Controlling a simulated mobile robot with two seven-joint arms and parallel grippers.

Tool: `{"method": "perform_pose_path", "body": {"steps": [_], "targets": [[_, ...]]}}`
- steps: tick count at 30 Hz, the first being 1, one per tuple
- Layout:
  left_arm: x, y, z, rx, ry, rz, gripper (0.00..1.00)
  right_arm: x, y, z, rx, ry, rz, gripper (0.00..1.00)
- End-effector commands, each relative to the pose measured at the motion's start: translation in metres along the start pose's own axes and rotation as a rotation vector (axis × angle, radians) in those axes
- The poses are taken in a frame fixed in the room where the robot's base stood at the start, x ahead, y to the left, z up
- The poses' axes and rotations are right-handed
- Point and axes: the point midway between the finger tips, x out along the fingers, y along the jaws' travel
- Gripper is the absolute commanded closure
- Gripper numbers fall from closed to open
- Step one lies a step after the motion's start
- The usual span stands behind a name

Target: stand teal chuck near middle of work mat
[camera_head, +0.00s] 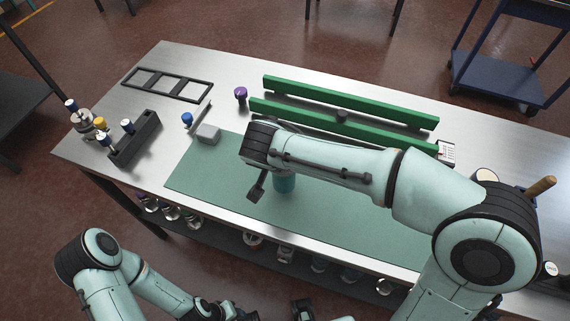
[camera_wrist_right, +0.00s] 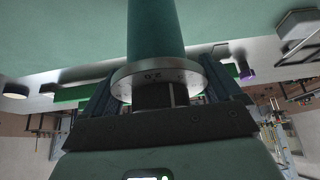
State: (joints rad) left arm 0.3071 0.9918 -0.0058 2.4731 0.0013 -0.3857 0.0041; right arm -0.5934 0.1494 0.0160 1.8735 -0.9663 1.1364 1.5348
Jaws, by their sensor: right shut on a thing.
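The teal chuck (camera_head: 285,183) shows below my right forearm in the head view, over the middle of the green work mat (camera_head: 215,177). It looks upright; I cannot tell whether it touches the mat. In the right wrist view the chuck (camera_wrist_right: 155,30) is a teal cylinder with a pale metal collar marked with digits. My right gripper (camera_wrist_right: 157,95) is shut on it at the collar end. In the head view my arm hides most of that gripper. Dark parts of my left gripper (camera_head: 302,310) show at the bottom edge, cut off by the frame.
Two green rails (camera_head: 350,100) lie behind the mat. A grey block (camera_head: 208,135) sits at the mat's back left corner, near a blue-topped piece (camera_head: 187,119). A dark rack (camera_head: 135,138) and a black frame (camera_head: 168,83) are farther left. The mat's left part is clear.

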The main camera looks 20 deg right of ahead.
Motion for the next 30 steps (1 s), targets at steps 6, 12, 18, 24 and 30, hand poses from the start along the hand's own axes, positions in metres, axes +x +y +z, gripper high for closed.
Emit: {"method": "perform_pose_path", "body": {"steps": [6,12,18,24,30], "targets": [[0.003,-0.002,0.001,-0.001,-0.001,-0.001,0.57,0.025,0.000,0.014,-0.001,0.002,-0.001,0.73],[0.003,-0.001,0.001,-0.001,-0.001,-0.001,0.57,0.025,-0.001,0.014,0.001,0.003,-0.003,0.73],[0.007,-0.003,0.002,-0.001,-0.003,-0.001,0.57,0.028,0.000,0.016,0.001,0.002,-0.003,0.73],[0.007,-0.003,0.002,-0.001,-0.003,-0.001,0.57,0.028,0.000,0.016,0.000,0.000,0.000,0.00],[0.002,-0.001,0.000,0.000,-0.001,0.000,0.57,0.025,0.000,0.014,-0.001,0.000,0.000,0.00]]}}
